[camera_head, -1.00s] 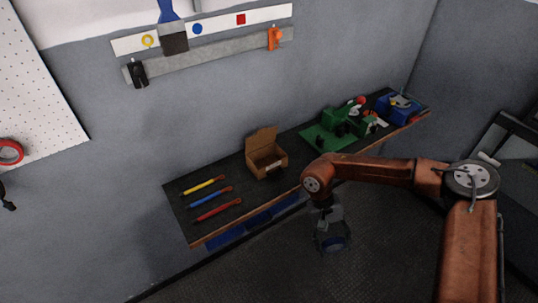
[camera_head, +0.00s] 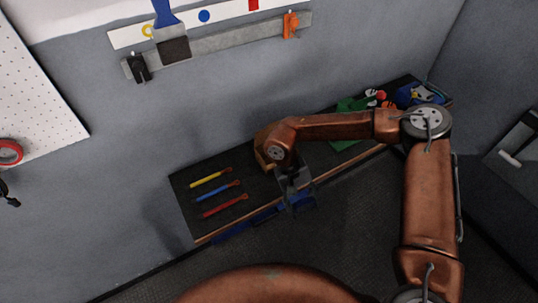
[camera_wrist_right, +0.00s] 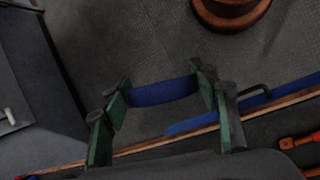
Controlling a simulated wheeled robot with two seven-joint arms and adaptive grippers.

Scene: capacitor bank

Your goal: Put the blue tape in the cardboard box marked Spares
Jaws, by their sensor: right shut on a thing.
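The blue tape (camera_wrist_right: 160,92) shows as a curved blue band between the green-padded fingers of my right gripper (camera_wrist_right: 162,98) in the right wrist view. The right gripper (camera_head: 299,198) is shut on it, over the front edge of the workbench in the head view. The cardboard box (camera_head: 262,158) stands on the bench just behind my right wrist. My arm hides most of the box, and I cannot read its marking. The tape is outside the box, in front of it. My left gripper is not in view.
Yellow (camera_head: 210,178), blue (camera_head: 217,191) and red (camera_head: 225,206) handled tools lie on the dark bench (camera_head: 184,196) left of the box. Green items (camera_head: 346,104) and a blue item (camera_head: 420,95) sit at the right. A tool rail (camera_head: 215,46) hangs on the wall.

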